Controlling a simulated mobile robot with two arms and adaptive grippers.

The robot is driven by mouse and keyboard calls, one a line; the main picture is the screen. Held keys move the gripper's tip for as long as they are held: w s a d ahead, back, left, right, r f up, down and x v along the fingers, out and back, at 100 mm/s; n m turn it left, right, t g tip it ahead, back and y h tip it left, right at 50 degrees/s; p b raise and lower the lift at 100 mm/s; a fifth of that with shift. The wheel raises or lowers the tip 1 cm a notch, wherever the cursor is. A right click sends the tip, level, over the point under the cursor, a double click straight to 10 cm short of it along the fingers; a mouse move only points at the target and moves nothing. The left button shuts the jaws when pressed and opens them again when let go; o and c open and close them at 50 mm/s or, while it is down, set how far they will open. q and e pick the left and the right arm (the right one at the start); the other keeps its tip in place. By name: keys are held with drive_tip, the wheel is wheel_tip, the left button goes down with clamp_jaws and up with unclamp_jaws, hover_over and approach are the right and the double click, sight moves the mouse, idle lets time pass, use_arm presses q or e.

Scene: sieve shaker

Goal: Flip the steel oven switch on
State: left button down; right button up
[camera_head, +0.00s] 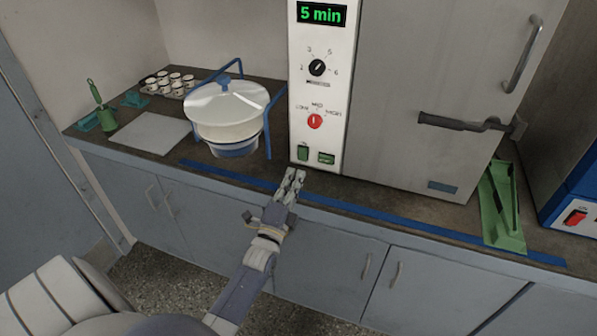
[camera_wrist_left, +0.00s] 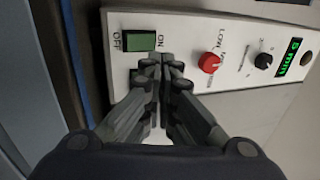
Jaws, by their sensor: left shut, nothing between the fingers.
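The steel oven (camera_head: 425,90) stands on the counter with its door shut. Its white control panel (camera_head: 308,110) carries a green display reading "5 min", a black knob (camera_head: 317,67) and a red knob (camera_head: 315,121). The green oven switch (camera_head: 302,153) sits low on the panel; in the left wrist view the switch (camera_wrist_left: 139,41) lies between OFF and ON labels. My left gripper (camera_head: 294,175) is shut and empty, just in front of the panel's lower edge. In the left wrist view its fingertips (camera_wrist_left: 161,62) are close beside the switch and hide part of the panel. My right gripper is not in view.
A white lidded sieve shaker (camera_head: 228,110) with a blue frame stands left of the oven. Small cups (camera_head: 170,82) and a green-handled brush (camera_head: 98,103) are farther left. A green holder (camera_head: 500,208) and a blue device with a red switch (camera_head: 575,217) are right.

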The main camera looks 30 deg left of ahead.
use_arm(q)
drive_tip(key=s+d, duration=0.1)
drive_tip(key=s, duration=0.5)
drive_tip(key=shift+d, duration=0.25)
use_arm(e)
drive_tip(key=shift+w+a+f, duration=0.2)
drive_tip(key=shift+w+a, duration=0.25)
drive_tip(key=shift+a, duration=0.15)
